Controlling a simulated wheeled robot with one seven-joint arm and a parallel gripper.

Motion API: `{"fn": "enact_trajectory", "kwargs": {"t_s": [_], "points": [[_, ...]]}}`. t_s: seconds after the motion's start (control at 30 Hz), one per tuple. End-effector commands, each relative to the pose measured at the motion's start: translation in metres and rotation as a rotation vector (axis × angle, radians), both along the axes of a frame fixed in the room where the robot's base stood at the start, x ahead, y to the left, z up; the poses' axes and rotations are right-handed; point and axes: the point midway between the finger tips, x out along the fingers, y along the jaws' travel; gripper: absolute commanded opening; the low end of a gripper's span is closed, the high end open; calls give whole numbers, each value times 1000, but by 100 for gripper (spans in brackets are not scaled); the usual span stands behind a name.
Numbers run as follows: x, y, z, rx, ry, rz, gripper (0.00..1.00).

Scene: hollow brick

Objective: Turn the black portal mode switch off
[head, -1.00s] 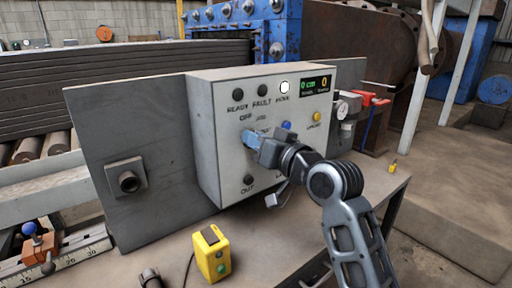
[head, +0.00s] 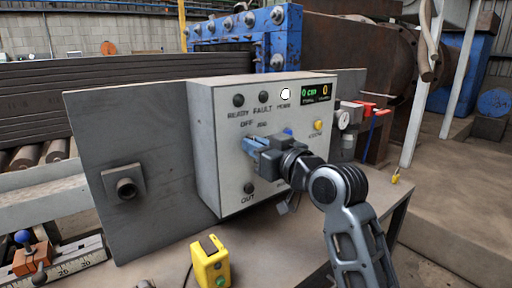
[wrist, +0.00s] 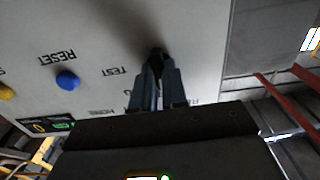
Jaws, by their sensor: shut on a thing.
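A light grey control box (head: 215,160) stands on the table, with the labels OFF and JOG in the head view. My gripper (head: 259,146) is at the box's front face, below these labels. In the wrist view the fingers of my gripper (wrist: 157,78) are close together on a small black switch (wrist: 157,52) on the panel, between the labels TEST and HOME. The fingers hide most of the switch, so I cannot tell which label it points at. In the head view the gripper covers it.
A blue button (wrist: 67,80) marked RESET sits beside the switch. A yellow button (head: 318,125), a lower black knob (head: 249,188) and a lit white lamp (head: 285,94) are on the same face. A yellow handheld box (head: 211,262) stands on the table in front.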

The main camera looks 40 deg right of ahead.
Motion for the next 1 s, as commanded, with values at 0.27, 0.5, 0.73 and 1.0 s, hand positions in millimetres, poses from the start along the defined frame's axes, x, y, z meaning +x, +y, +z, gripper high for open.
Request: {"fn": "enact_trajectory", "kwargs": {"t_s": [0.27,0.5,0.73,1.0], "points": [[0,0,-1,-1,2,0,25],[0,0,0,0,1,0,38],[-6,0,-1,1,0,-1,38],[-48,0,-2,0,1,-2,38]]}}
